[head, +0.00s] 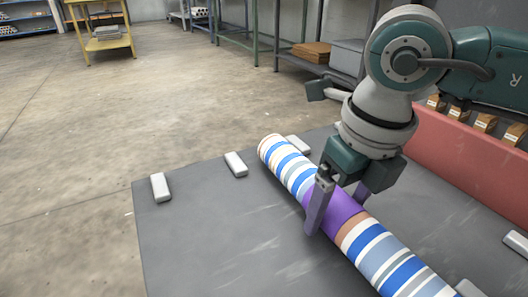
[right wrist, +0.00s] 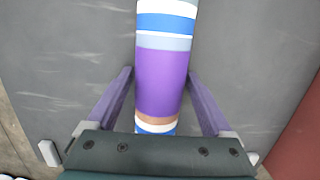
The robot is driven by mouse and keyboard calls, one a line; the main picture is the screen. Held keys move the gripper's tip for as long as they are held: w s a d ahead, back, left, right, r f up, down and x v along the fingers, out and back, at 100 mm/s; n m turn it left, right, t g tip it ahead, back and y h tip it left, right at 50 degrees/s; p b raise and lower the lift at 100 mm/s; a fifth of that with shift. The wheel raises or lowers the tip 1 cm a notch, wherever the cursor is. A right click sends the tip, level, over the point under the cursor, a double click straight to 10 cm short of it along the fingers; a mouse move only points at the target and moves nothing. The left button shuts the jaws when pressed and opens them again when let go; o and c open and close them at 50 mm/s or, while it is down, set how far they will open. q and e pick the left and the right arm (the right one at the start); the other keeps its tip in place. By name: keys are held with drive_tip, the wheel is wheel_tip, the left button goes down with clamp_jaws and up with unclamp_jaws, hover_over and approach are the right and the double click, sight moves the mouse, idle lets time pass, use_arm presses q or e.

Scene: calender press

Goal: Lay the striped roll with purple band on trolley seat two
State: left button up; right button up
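The striped roll (head: 387,255) has white, blue, grey and tan bands and a wide purple band. It lies diagonally over the dark grey trolley top (head: 205,235); its near end is cut off. My right gripper (head: 338,205) straddles the purple band (right wrist: 162,80), one finger on each side. In the right wrist view my right gripper's fingertips (right wrist: 161,71) appear flush with the roll's sides. The roll's far end is between two pale pads (head: 236,164) (head: 299,145). Whether it rests on the top or hangs just above it is unclear. My left gripper is out of view.
Another pale pad (head: 160,187) stands near the trolley's left edge, and more (head: 516,243) at the right. A red panel (head: 465,155) bounds the right side. A yellow stand (head: 105,38) and shelving (head: 318,55) are behind. The floor to the left is clear.

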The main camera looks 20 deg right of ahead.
sight(350, 207)
drive_tip(key=shift+o, duration=0.8)
drive_tip(key=shift+r, duration=0.3)
drive_tip(key=r+p, duration=0.1)
drive_tip(key=r, duration=0.2)
drive_tip(key=s+r+p, duration=0.1)
drive_tip(key=r+p, duration=0.1)
drive_tip(key=r, duration=0.2)
drive_tip(key=r+p, duration=0.2)
drive_tip(key=r, duration=0.2)
drive_tip(key=shift+s+d, duration=0.1)
drive_tip(key=shift+s, duration=0.2)
drive_tip(key=shift+s+r, duration=0.1)
drive_tip(key=shift+r, duration=0.2)
